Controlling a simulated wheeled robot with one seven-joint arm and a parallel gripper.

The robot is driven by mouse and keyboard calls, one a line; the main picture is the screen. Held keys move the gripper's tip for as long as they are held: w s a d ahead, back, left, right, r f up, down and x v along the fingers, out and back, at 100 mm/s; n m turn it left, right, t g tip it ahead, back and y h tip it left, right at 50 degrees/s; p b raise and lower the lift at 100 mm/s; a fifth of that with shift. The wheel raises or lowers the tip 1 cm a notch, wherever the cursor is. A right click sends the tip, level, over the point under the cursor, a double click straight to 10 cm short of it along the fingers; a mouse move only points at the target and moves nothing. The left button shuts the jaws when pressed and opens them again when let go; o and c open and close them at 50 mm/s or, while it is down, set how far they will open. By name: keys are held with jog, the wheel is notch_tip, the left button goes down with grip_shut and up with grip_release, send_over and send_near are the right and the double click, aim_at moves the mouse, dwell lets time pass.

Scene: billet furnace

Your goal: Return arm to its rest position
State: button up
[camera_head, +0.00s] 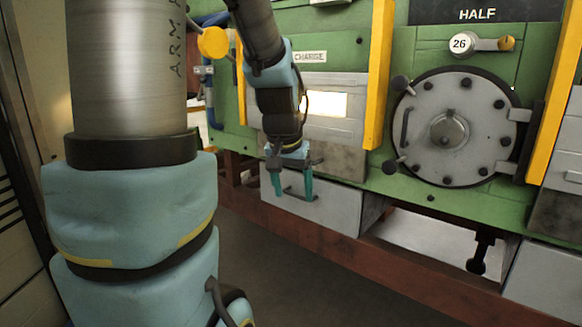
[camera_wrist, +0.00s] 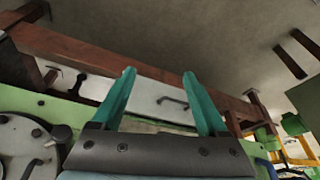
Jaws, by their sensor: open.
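My gripper (camera_head: 291,184) hangs from my arm in front of the green furnace in the head view. Its two teal fingers point down and stand apart with nothing between them. In that view they overlap the upper left part of a grey drawer (camera_head: 325,211) with a dark handle. In the wrist view my gripper (camera_wrist: 163,98) also shows open and empty. The drawer (camera_wrist: 150,97) appears beyond the fingers there, with its handle seen between them.
The furnace has a glowing opening (camera_head: 326,104) under the "CHARGE" label. A round bolted door (camera_head: 447,128) is at right, between yellow posts. A red-brown beam (camera_head: 400,277) runs along the base. Open floor (camera_head: 285,285) lies in front.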

jog(key=s+a+f+n+g+y+b, duration=0.1)
jog(key=s+a+f+n+g+b, duration=0.15)
jog(key=s+a+f, duration=0.6)
notch_tip(320, 180, up, 14)
jog(key=d+p, duration=0.1)
jog(key=p, duration=1.4)
jog(key=shift+d+p, duration=0.2)
jog(key=shift+p, duration=0.1)
jog(key=shift+s, duration=0.1)
